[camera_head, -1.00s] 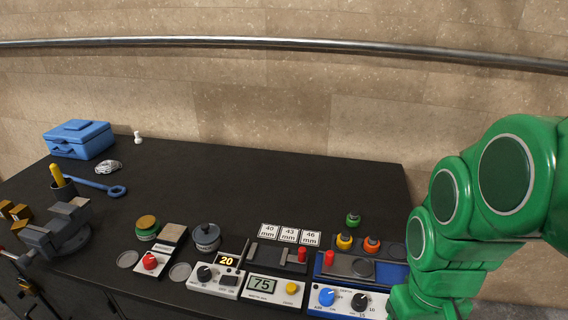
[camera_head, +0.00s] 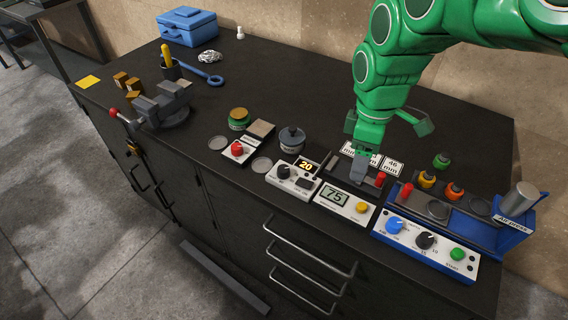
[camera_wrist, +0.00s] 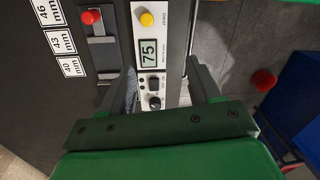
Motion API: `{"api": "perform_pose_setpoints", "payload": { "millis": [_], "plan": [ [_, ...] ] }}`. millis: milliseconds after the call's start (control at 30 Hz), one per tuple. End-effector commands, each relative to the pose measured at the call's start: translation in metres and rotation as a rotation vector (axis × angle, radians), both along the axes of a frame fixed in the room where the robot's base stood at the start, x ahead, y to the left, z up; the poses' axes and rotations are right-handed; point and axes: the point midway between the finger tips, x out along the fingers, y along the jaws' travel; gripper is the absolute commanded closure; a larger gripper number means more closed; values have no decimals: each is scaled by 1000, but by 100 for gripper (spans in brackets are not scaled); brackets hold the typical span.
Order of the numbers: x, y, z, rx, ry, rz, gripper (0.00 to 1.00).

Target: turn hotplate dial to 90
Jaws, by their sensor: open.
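The hotplate (camera_head: 292,184) is a white-fronted unit at the front of the bench, with a black dial (camera_head: 283,171), a dark switch (camera_head: 303,183) and a yellow display (camera_head: 306,165) reading 20. My gripper (camera_head: 359,170) hangs over the bench to the right of the hotplate, above the area behind the scale. In the wrist view my gripper (camera_wrist: 161,66) is open and empty. The dial (camera_wrist: 154,103) shows there between the two fingers, apart from both. The display cannot be made out in that view.
A white scale (camera_head: 344,203) reading 75 stands right of the hotplate. A blue press unit (camera_head: 425,245) with knobs is further right. A dark lidded pot (camera_head: 292,139) stands behind the hotplate; a red-knobbed unit (camera_head: 237,150) is left.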

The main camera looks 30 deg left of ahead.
Motion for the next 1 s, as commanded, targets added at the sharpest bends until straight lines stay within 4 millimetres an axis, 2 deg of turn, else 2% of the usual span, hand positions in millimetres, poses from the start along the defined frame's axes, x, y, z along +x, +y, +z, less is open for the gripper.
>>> {"api": "perform_pose_setpoints", "payload": {
  "millis": [33, 200, 500, 700, 1000],
  "plan": [
    [3, 18, -4, 4, 1, 66, 38],
    [9, 72, -18, 18, -2, 289, 38],
    [7, 160, -48, 28, -4, 645, 38],
    [4, 190, -60, 28, -10, 770, 38],
    [3, 194, -72, 26, -9, 794, 38]
  ]
}}
